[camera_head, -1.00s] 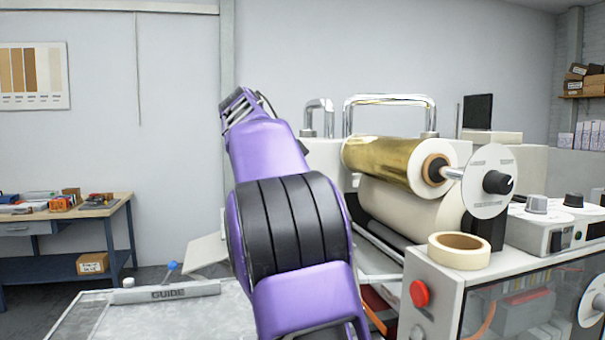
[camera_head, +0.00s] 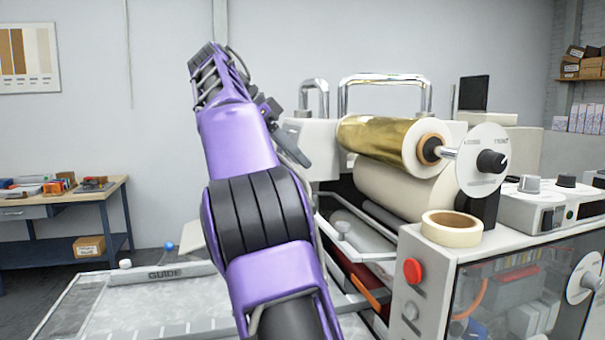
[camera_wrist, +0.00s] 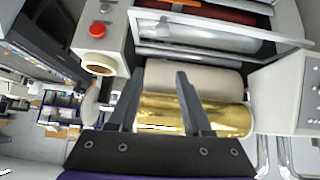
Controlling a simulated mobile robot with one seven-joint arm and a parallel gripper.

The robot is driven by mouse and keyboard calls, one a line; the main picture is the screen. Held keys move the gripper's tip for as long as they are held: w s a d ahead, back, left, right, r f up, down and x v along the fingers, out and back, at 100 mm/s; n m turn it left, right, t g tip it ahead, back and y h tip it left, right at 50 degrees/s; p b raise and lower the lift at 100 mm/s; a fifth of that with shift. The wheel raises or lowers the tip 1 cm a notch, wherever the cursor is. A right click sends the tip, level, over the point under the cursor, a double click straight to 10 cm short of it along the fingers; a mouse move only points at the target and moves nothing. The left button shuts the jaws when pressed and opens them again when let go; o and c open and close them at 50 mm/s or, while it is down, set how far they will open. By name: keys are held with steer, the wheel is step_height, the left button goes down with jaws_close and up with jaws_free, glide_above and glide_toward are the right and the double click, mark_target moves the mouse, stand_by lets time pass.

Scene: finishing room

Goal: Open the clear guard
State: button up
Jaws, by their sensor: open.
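The clear guard appears as a see-through panel in a thin metal frame (camera_wrist: 215,50) over the machine's rollers in the wrist view. In the head view a pale knob (camera_head: 343,227) on a thin bar shows at that frame, partly behind my arm. Whether the panel is fully down I cannot tell. My gripper (camera_wrist: 158,76) is open and empty in the wrist view, with its two dark fingers over the gold foil roll (camera_wrist: 195,116), apart from the guard frame. The gold roll also shows in the head view (camera_head: 380,140).
A tape roll (camera_head: 452,229) and red button (camera_head: 413,271) sit on the front cabinet, which has a clear window (camera_head: 510,300). A white disc with a black knob (camera_head: 482,162) sticks out at the roll's end. Chrome handles (camera_head: 388,80) rise behind. A workbench (camera_head: 65,215) stands left.

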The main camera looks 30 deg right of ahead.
steer(key=f+n, duration=0.1)
steer(key=n, duration=0.1)
steer(key=a+f+n, duration=0.1)
steer(key=f+n, duration=0.1)
steer(key=f+n+g+h+b, duration=0.1)
steer(key=n, duration=0.1)
steer(key=shift+w+a+f, duration=0.2)
steer(key=shift+w+f, duration=0.15)
steer(key=shift+w, duration=0.05)
jaws_close()
steer(key=n+h+b, duration=0.5)
steer(key=n+h, duration=0.3)
steer(key=n, duration=2.3)
glide_toward(340, 234)
step_height(340, 234, down, 3)
steer(key=d, duration=0.3)
steer(key=shift+s+d+r, duration=0.2)
steer(key=shift+d+r, duration=0.25)
steer(key=shift+r, duration=0.05)
steer(key=shift+s+d+r, duration=0.25)
steer(key=shift+d+r, duration=0.75)
steer(key=shift+d, duration=0.05)
